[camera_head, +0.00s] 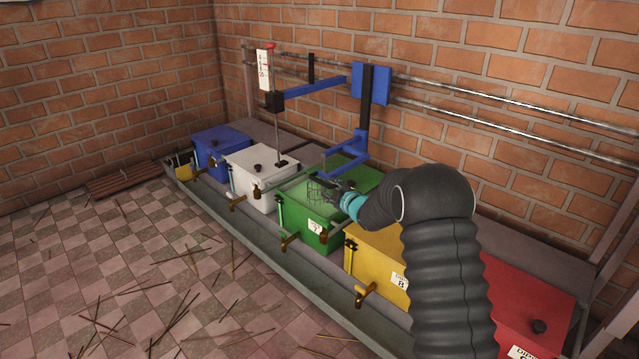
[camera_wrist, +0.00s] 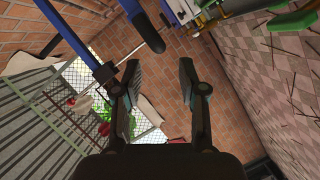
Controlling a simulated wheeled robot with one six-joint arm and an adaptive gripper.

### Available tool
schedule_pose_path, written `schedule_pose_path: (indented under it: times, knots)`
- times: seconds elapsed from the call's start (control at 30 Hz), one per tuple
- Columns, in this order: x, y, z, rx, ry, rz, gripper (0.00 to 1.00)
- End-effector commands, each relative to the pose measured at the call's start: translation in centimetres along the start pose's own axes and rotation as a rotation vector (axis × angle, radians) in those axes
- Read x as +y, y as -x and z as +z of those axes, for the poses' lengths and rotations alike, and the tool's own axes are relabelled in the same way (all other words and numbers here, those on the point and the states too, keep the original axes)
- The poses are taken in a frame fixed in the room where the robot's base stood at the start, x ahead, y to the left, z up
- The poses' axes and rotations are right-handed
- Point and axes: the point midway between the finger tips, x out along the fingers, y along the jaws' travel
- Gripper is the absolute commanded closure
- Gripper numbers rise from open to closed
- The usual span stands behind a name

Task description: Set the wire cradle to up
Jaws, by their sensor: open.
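The wire cradle (camera_head: 313,191) shows as a small, thin wire cage over the green box (camera_head: 345,183), below the end of a low blue arm (camera_head: 340,168). Its exact position is hard to tell. My gripper (camera_head: 324,186) is beside it, above the green lid, and partly overlaps it in the head view. In the wrist view my gripper (camera_wrist: 160,88) is open, with nothing between its fingers. A blue bar (camera_wrist: 70,35) and a dark rounded end (camera_wrist: 148,32) show beyond the fingers there. I cannot make out the cradle for certain in the wrist view.
A blue box (camera_head: 222,143), a white box (camera_head: 262,172), a yellow box (camera_head: 385,250) and a red box (camera_head: 525,300) share the trough with the green one. A blue upright frame (camera_head: 368,105) stands behind. Metal rails (camera_head: 480,95) run along the brick wall.

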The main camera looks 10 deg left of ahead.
Motion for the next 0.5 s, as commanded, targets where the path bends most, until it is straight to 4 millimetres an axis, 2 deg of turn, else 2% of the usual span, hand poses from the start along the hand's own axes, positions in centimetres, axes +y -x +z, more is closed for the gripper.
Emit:
schedule_pose_path:
  times: [0.1,0.3,0.5]
  knots:
    - [-0.1,-2.2,0.0,0.001,0.001,0.000,0.59]
    - [0.0,-5.4,0.0,0.000,0.000,0.000,0.59]
    - [0.0,-7.4,0.0,-0.001,0.000,0.000,0.59]
